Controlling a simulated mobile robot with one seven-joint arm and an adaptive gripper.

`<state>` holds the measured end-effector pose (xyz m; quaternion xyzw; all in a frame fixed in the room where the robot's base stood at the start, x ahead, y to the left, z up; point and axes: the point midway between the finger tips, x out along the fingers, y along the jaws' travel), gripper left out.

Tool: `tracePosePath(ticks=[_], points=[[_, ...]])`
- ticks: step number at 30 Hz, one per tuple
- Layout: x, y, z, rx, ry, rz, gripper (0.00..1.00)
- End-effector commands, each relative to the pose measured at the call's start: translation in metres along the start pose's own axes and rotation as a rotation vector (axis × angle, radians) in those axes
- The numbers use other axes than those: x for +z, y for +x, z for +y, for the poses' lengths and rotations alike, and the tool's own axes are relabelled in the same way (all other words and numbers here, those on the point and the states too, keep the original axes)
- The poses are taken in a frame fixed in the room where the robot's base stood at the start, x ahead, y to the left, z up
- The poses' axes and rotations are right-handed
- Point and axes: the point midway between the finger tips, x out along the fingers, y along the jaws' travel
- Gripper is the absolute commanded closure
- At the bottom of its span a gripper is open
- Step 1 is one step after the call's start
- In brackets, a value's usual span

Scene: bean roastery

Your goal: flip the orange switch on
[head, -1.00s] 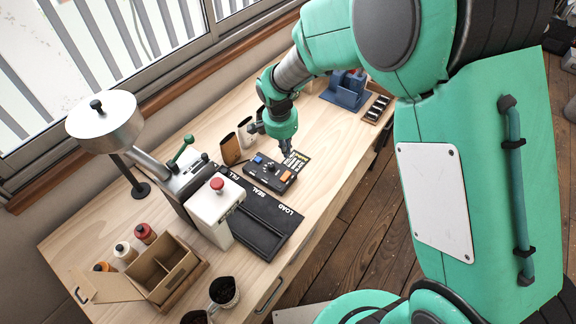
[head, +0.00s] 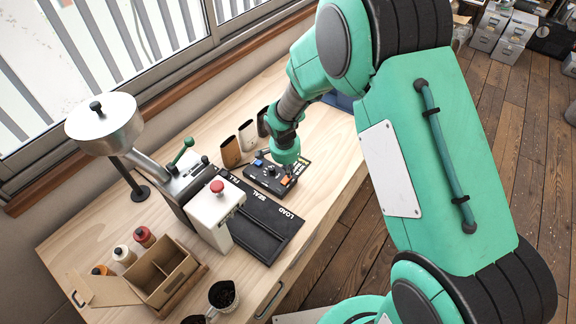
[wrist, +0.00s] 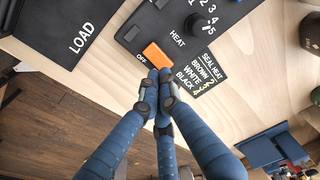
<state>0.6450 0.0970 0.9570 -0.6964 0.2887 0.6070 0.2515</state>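The orange switch (wrist: 155,55) is a rocker on a dark control box (wrist: 135,30), with "OFF" printed beside its near end and "HEAT" on its right. In the head view the switch (head: 286,181) shows at the right end of the box (head: 262,178). My gripper (wrist: 160,88) has its blue fingers drawn together with nothing between them. The fingertips are right at the near, OFF-side end of the switch; I cannot tell whether they touch it. In the head view my wrist hides most of the fingers. Which way the rocker is tilted is not clear.
A black mat (head: 262,225) marked FILL, SEAL, LOAD lies beside the box. A white press with a red knob (head: 217,187) stands left of it. A "SEAL HEAT" card (wrist: 203,75) lies close by the switch. Canisters (head: 247,135) stand behind.

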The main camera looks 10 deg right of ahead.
Motion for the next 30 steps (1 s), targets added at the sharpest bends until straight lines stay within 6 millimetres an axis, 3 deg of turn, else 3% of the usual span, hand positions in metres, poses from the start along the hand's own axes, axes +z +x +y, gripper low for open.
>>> tracePosePath(ticks=[6, 30], points=[[0.0, 0.017, 0.0, 0.0, 0.0, 0.0, 1.0], [-0.004, 0.032, 0.001, 0.001, -0.001, -0.001, 1.0]])
